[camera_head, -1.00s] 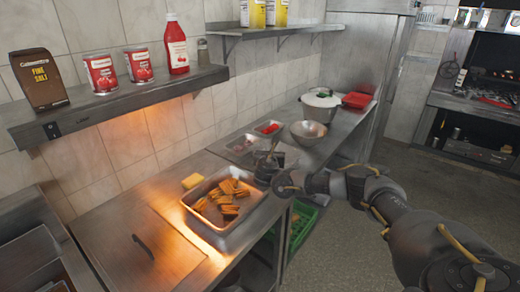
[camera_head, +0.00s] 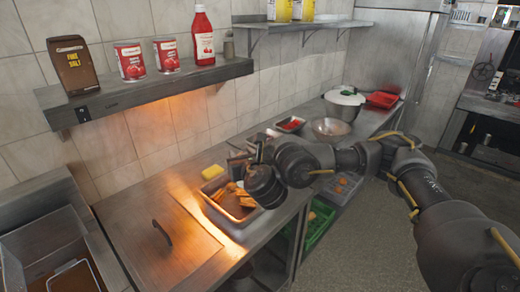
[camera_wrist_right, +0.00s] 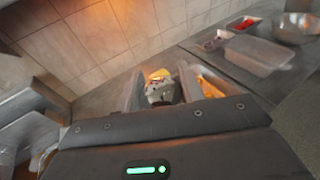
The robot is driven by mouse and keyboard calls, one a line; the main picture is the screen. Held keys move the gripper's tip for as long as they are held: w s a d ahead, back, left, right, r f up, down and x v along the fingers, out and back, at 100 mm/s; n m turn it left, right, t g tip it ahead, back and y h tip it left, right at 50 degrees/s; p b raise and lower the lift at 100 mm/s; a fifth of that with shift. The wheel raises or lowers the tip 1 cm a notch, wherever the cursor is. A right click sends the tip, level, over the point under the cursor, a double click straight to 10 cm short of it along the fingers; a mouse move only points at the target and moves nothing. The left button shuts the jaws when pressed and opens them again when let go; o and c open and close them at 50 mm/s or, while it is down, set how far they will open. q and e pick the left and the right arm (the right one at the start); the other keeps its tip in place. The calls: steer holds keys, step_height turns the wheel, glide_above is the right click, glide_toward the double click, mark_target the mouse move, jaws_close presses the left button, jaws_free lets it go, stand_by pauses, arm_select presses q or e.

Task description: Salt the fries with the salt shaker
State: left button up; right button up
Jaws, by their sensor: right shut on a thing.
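The fries (camera_head: 228,202) lie in a metal tray (camera_head: 248,217) on the counter under a warm light. Part of the fries and tray is hidden behind my right arm. In the right wrist view the fries (camera_wrist_right: 208,86) show as an orange patch beside the held thing. My right gripper (camera_head: 243,163) is over the tray's far side. It is shut on a small grey thing that looks like the salt shaker (camera_wrist_right: 160,90); its tilt is hard to tell. My left gripper is out of view.
A yellow sponge (camera_head: 212,172) lies behind the tray. The wall shelf (camera_head: 150,92) holds a fine salt bag (camera_head: 72,66), cans, a ketchup bottle (camera_head: 203,36) and another shaker (camera_head: 229,44).

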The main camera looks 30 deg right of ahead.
steer(key=s+f+b, duration=0.2)
steer(key=s+a+f+n+y+b, duration=0.1)
steer(key=s+f+b, duration=0.1)
steer(key=b, duration=0.1)
steer(key=s+a+f+y+b, duration=0.1)
steer(key=s+f+b, duration=0.1)
steer(key=s+b, duration=0.1)
steer(key=shift+a+f+n, duration=0.25)
steer(key=shift+f+n, duration=0.05)
